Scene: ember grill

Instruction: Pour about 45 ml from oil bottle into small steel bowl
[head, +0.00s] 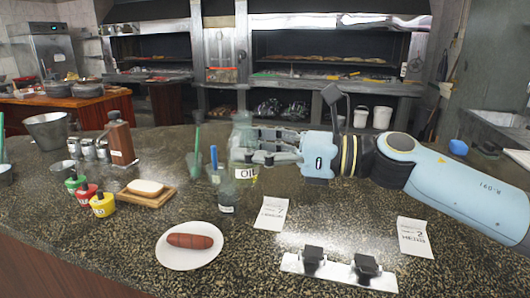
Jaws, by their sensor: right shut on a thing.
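The oil bottle (242,128) is clear, greenish glass with a white label reading OIL. It stands about upright in the middle of the head view. My right gripper (256,147) reaches in from the right and is shut on the bottle; its fingers hide part of the glass. I cannot tell whether the bottle's base touches the counter. A small steel vessel (65,170) stands at the left, well apart from the bottle. Another steel vessel (5,175) is cut by the left edge. I cannot tell which is the small steel bowl. My left gripper is not in view.
A plate (168,257) with a sausage, a wooden board (157,197), small colored pots (103,206), a brown bottle (121,142) and a steel bucket (47,131) are on the counter. Paper cards lie front right.

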